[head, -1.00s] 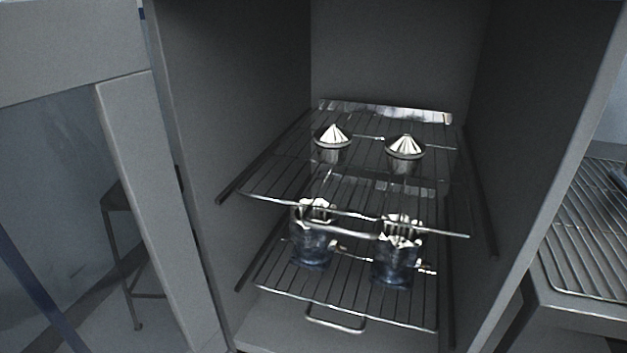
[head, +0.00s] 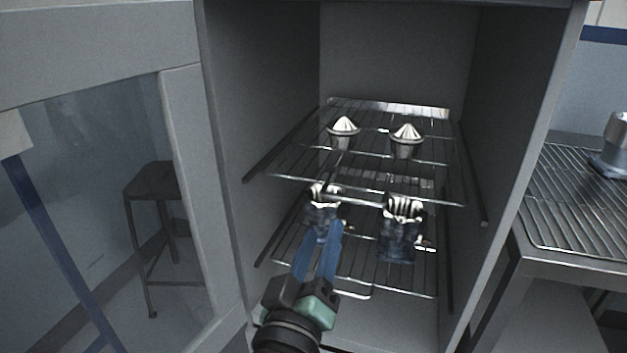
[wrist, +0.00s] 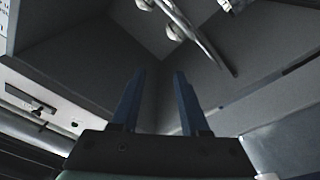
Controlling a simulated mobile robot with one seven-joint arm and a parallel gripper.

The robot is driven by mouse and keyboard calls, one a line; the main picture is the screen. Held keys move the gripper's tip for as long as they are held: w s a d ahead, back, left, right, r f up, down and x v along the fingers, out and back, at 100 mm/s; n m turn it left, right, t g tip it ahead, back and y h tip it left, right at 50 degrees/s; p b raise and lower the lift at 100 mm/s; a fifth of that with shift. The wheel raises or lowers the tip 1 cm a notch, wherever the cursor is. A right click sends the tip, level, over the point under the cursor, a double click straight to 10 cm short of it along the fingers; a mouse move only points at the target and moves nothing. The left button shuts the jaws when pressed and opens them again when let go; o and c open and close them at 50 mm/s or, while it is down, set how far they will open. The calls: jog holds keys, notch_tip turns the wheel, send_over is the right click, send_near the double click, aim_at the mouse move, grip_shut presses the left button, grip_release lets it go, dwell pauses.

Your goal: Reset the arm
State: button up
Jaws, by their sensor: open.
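My gripper (head: 328,232) shows in the lower middle of the head view, at the front of the open cabinet. Its two blue fingers point up and inward, with a gap between them. The wrist view also shows the fingers (wrist: 158,75) apart with nothing between them. In the head view the fingertips overlap the lower left housing (head: 322,200) in the picture; I cannot tell how far apart they are in depth. A lower right housing (head: 400,232) stands beside it. Two cone-topped metal parts, left (head: 344,130) and right (head: 406,138), sit on the upper rack.
The cabinet has an upper wire rack (head: 290,165) and a lower wire rack (head: 365,265) between side walls. A glazed door (head: 182,120) stands open at left, with a stool (head: 150,190) behind it. A wire-topped bench (head: 570,220) at right carries a metal part (head: 612,150).

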jog(key=s+r+m+t+y, duration=0.1)
jog(key=s+r+m+t, duration=0.1)
jog(key=r, duration=0.8)
jog(key=s+r+m+t, duration=0.2)
jog(key=s+r+t, duration=0.1)
jog(key=r, duration=0.8)
jog(key=s+r+t+y, duration=0.4)
jog(key=s+r, duration=0.6)
jog(key=r, duration=0.3)
notch_tip(320, 180, up, 23)
jog(key=w+a+p, duration=0.1)
jog(key=p, duration=2.3)
jog(key=shift+w+m, duration=0.3)
jog(key=shift+m, duration=0.1)
jog(key=shift+o, duration=0.4)
jog(key=shift+r+p, duration=0.15)
jog(key=shift+p, duration=0.2)
jog(key=shift+g, duration=0.3)
